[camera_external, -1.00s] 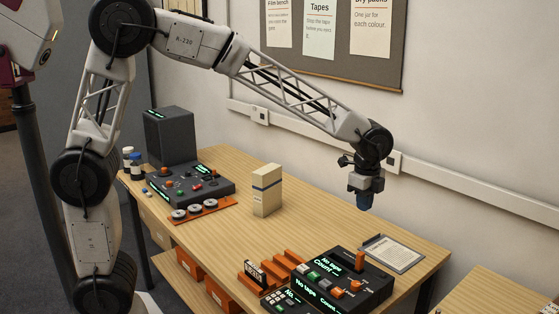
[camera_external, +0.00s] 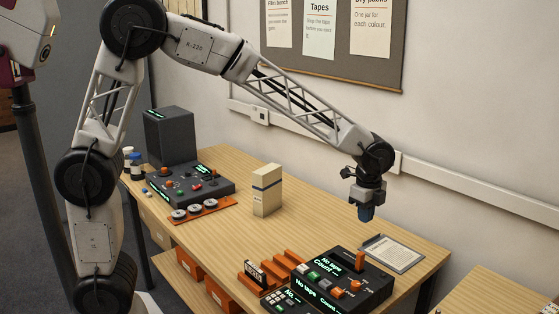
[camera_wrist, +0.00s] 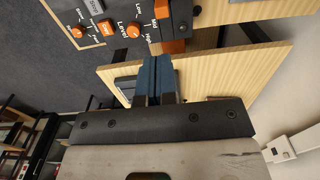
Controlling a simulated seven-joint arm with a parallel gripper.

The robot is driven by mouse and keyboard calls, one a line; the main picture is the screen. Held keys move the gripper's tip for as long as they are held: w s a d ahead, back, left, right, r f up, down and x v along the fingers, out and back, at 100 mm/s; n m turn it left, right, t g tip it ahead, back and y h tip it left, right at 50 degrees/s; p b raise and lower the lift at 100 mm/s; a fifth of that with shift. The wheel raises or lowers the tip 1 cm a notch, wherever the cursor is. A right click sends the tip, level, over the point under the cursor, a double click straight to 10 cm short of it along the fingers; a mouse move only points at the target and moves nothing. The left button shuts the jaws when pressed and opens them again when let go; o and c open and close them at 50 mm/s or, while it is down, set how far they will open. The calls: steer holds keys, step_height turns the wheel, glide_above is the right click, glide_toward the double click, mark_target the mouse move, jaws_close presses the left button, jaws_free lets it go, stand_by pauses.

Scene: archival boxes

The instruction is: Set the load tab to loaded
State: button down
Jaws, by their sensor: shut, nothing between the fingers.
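A black tape deck (camera_external: 375,288) stands at the front right of the bench, with lit "No tape" and "Count" displays. An upright orange tab (camera_external: 360,259) rises from its rear right part; I cannot read a label that confirms it as the load tab. In the wrist view, an orange block (camera_wrist: 172,46) shows at the deck's edge, just beyond the fingertips. My gripper (camera_external: 366,213) is above the bench behind the deck, pointing down, apart from the tab. Its blue fingers (camera_wrist: 155,66) are shut together and empty.
A clipboard (camera_external: 393,252) lies behind the deck. Orange stepped racks (camera_external: 290,262) stand to its left. A cream box (camera_external: 267,190) stands mid-bench, and a dark control panel (camera_external: 190,184) is farther left. The bench between box and clipboard is clear.

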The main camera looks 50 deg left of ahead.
mark_target(359, 252)
step_height(359, 252, down, 11)
steer(key=shift+r, duration=0.1)
stand_by(0.4)
steer(key=shift+f, duration=1.85)
steer(key=shift+r, duration=0.1)
step_height(359, 252, up, 14)
steer(key=shift+r, duration=0.1)
